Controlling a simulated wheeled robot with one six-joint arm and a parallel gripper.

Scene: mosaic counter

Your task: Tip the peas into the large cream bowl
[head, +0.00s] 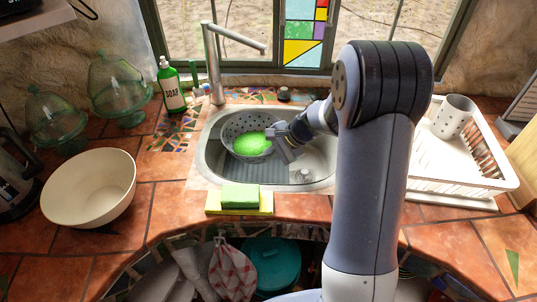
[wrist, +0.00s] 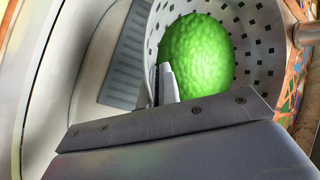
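The peas (head: 254,143) are a bright green heap inside a grey perforated colander (head: 234,126), which is in or just above the left part of the sink. In the wrist view the peas (wrist: 196,55) fill the middle of the colander (wrist: 256,48). My gripper (head: 279,137) is at the colander's right side. In the wrist view its fingers (wrist: 158,88) are close together on either side of the rim, shut on it. Whether the colander touches the sink floor is hard to tell. The large cream bowl (head: 60,208) stands empty on the left counter.
The steel sink (head: 318,180) has a tall tap (head: 214,70) behind it. A sponge (head: 240,197) lies at its front edge. A green soap bottle (head: 172,88) and glass domes (head: 120,90) stand back left. A dish rack (head: 480,165) with a cup (head: 453,116) is at right.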

